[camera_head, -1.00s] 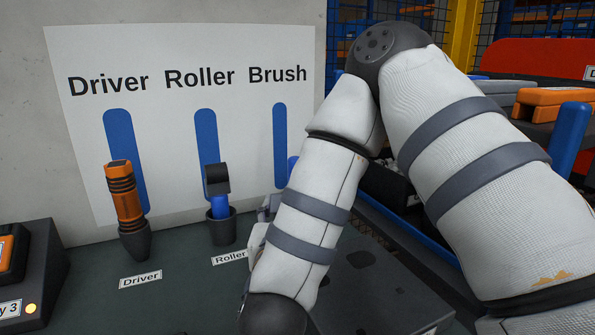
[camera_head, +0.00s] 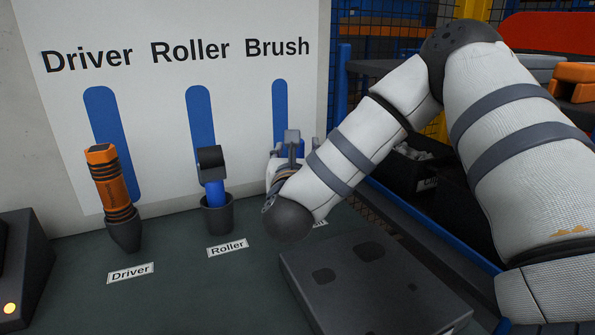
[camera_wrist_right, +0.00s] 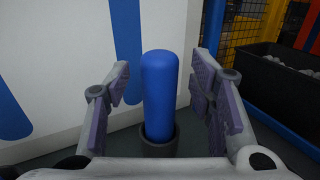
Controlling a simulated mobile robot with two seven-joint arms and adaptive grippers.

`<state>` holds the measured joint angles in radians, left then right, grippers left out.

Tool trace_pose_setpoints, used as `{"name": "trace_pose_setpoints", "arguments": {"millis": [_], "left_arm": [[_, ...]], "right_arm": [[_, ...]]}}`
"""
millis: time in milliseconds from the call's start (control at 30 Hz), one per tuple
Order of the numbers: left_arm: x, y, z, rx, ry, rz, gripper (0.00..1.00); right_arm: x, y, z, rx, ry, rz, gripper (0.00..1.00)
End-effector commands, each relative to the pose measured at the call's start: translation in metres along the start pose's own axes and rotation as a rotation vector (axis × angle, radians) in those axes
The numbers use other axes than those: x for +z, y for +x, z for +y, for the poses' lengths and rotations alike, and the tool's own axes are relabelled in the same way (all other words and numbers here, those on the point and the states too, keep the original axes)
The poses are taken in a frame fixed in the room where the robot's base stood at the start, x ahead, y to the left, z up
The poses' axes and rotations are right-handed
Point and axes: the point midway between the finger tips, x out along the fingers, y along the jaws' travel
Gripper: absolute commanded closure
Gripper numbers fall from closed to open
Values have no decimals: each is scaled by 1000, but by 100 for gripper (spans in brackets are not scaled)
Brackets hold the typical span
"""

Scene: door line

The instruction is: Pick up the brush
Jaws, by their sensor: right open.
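The brush (camera_wrist_right: 160,90) shows in the right wrist view as a rounded blue handle standing upright in a dark cup (camera_wrist_right: 158,145). My right gripper (camera_wrist_right: 161,82) is open, with one purple-padded finger on each side of the handle and a visible gap on both sides. In the head view my right gripper (camera_head: 289,155) is below the "Brush" word on the white board, and my wrist hides most of the brush and its cup there. My left gripper is not in view.
The orange driver (camera_head: 110,188) and the blue-handled roller (camera_head: 213,180) stand in dark holders to the left. A dark grey block (camera_head: 370,285) lies on the bench in front. The white board (camera_head: 160,120) stands behind. A black bin (camera_wrist_right: 285,90) is at the right.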

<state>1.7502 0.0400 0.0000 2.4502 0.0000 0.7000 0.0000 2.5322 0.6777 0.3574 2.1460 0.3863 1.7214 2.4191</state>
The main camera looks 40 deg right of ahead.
Motion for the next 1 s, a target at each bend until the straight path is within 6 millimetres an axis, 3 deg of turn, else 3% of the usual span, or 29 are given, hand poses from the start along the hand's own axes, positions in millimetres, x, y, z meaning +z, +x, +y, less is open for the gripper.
{"name": "trace_pose_setpoints", "arguments": {"millis": [267,467,500,767,867,1000], "left_arm": [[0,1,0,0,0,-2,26],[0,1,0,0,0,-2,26],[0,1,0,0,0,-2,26],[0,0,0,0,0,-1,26],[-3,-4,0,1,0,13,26],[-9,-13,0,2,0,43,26]], "right_arm": [[-2,6,0,1,-1,2,53],[-2,6,0,1,-1,2,98],[-2,6,0,1,-1,2,100],[0,6,0,0,0,1,100],[18,6,-1,-1,7,-3,100],[59,6,-1,-1,12,-8,100]]}}
